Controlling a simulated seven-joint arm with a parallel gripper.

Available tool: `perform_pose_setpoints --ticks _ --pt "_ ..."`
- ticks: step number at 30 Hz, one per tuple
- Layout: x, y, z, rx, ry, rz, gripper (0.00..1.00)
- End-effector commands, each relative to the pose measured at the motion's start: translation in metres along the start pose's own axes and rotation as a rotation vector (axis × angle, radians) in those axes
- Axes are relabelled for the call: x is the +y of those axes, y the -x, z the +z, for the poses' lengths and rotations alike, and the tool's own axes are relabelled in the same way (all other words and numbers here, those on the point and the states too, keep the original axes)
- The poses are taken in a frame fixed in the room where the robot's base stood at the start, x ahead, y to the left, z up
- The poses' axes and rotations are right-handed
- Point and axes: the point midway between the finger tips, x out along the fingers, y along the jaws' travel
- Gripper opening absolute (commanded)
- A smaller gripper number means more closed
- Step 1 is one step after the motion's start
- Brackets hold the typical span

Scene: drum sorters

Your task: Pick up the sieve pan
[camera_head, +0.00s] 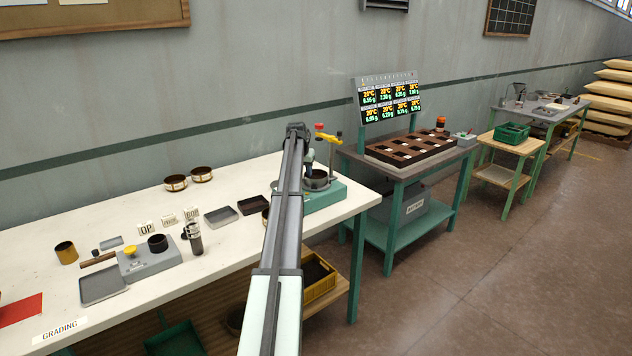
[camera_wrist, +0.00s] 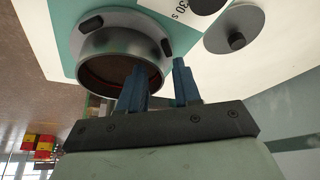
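The round metal pan that I take for the sieve pan (camera_wrist: 95,45) sits on a teal machine (camera_wrist: 65,15) in the wrist view. It has a grey rim and a brown inside. In the head view the pan (camera_head: 317,180) shows dark on the teal machine (camera_head: 332,192) at the bench's right end, partly behind my arm. My gripper (camera_wrist: 159,78) is open, with a clear gap between its blue fingers. One finger overlaps the pan's opening and the other appears outside the rim. I cannot tell whether either touches it. The fingertips are hard to make out in the head view.
A grey disc with a black knob (camera_wrist: 237,42) lies beside the machine. A red-and-yellow-topped post (camera_head: 327,137) stands close behind my gripper. Two round brown-sided sieves (camera_head: 176,183) stand at the bench's back. Shallow grey trays (camera_head: 221,216) lie left of my arm.

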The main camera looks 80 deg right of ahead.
Motion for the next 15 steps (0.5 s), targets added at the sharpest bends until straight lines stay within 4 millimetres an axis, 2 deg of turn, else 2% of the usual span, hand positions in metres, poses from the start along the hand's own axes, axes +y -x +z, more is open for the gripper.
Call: perform_pose_setpoints --ticks 8,15 --pt "0.0000 -0.0046 -0.0002 0.001 0.000 0.000 0.33" --pt "0.0000 -0.0045 -0.0001 0.001 0.000 0.000 0.10"
